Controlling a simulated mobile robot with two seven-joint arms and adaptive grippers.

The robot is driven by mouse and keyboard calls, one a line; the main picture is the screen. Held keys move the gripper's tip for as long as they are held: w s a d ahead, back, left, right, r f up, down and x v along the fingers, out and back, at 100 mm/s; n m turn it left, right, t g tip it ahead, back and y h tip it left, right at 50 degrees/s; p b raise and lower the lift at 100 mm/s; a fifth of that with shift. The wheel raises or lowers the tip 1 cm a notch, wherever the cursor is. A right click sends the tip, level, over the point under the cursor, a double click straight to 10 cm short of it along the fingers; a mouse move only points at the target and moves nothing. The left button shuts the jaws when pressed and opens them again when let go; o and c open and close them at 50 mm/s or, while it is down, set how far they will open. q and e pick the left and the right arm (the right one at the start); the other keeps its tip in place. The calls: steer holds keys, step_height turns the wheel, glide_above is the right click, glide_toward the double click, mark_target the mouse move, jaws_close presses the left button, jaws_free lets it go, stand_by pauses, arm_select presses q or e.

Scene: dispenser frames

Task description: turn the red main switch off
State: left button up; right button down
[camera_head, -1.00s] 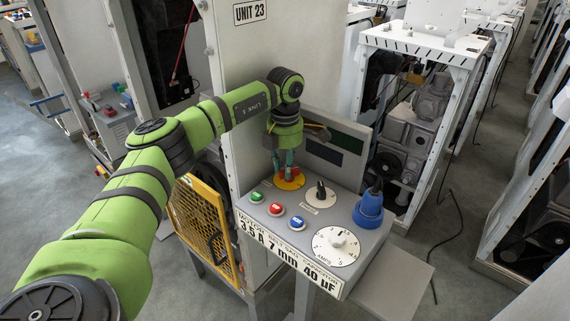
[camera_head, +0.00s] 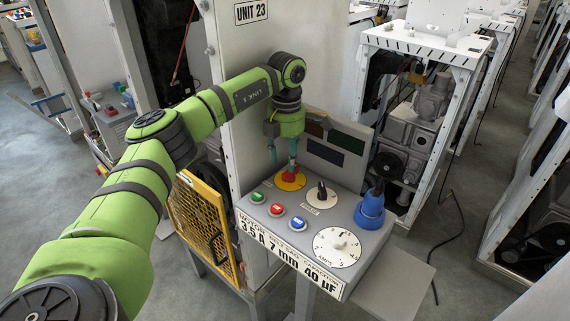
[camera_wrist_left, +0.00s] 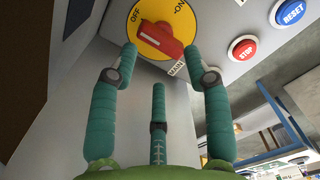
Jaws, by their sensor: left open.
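The red main switch (camera_head: 290,175) sits on a yellow disc (camera_head: 282,184) at the back left of the sloping control panel. In the left wrist view the red handle (camera_wrist_left: 160,39) lies slanted on the disc, its upper-left end towards the OFF lettering; ON is at the upper right. My left gripper (camera_head: 282,160) is above the switch, its teal fingers pointing down. In the left wrist view its fingers (camera_wrist_left: 162,62) are spread and empty, with the handle beyond and between the tips. Any slight contact cannot be told. My right gripper is not in view.
The grey panel (camera_head: 343,273) also carries green, red and blue buttons (camera_head: 277,210), a black selector (camera_head: 321,194), a white amps dial (camera_head: 337,247) and a blue plug (camera_head: 370,208). A tall cabinet (camera_head: 262,60) stands behind. A yellow mesh guard (camera_head: 200,228) is at the left.

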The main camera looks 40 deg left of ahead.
arm_select(q)
step_height(320, 180, up, 9)
steer(key=shift+s+a, duration=0.15)
steer(key=shift+f, duration=0.1)
stand_by(0.4)
